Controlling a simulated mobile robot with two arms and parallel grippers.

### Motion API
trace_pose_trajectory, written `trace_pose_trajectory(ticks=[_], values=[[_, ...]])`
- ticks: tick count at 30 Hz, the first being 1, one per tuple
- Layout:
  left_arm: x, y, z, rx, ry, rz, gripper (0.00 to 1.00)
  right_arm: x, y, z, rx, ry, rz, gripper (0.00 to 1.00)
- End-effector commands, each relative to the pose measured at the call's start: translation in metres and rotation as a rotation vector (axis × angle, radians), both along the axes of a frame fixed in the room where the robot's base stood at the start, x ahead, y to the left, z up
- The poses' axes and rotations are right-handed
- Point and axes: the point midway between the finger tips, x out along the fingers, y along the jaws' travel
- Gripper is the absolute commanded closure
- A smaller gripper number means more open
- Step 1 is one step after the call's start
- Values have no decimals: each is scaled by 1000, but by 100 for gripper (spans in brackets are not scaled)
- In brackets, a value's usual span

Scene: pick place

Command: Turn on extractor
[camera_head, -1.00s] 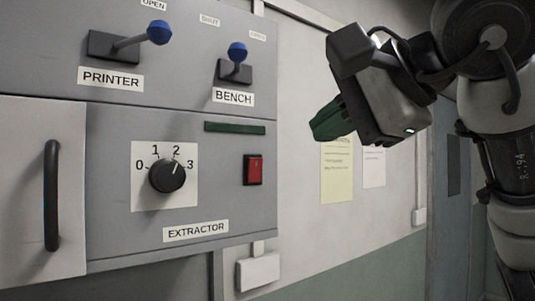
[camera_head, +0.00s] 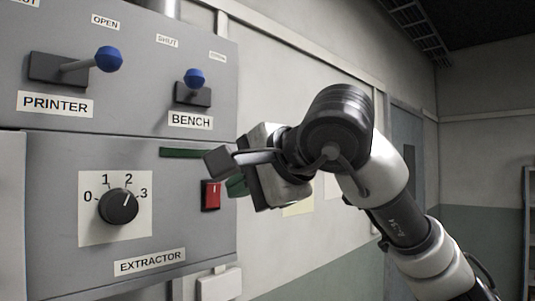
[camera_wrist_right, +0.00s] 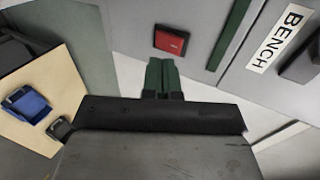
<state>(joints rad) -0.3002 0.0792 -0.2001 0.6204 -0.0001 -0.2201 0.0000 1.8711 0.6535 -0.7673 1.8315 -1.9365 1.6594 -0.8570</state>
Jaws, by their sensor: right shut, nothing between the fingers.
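The extractor panel (camera_head: 60,255) has a black dial (camera_head: 118,207) marked 0 to 3, its pointer near 2. To its right is a red rocker switch (camera_head: 211,194) in a black frame. My right gripper (camera_head: 237,186), with green fingers, is just right of the switch and partly hidden behind its own wrist camera. In the right wrist view the fingers (camera_wrist_right: 162,76) are together and empty, pointing toward the red switch (camera_wrist_right: 171,41). A gap shows between fingertips and switch there; its depth is hard to tell. My left gripper is out of view.
Above the extractor label (camera_head: 150,262) are the printer lever (camera_head: 108,59) and the bench lever (camera_head: 194,78), both blue-knobbed. A green strip (camera_head: 185,153) lies above the switch. A blue object (camera_wrist_right: 28,103) sits on a tan surface in the wrist view.

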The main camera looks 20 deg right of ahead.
Motion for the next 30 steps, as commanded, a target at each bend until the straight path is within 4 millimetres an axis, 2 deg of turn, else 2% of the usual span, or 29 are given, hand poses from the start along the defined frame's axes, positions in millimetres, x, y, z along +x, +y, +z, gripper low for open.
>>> trace_pose_trajectory(ticks=[3,9,22,30], values=[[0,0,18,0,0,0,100,19,8,5,0,2,2,100],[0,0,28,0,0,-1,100,37,14,5,0,0,0,100],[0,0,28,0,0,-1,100,41,15,4,-1,-1,-1,100],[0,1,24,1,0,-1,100,49,18,11,0,-1,-1,100]])
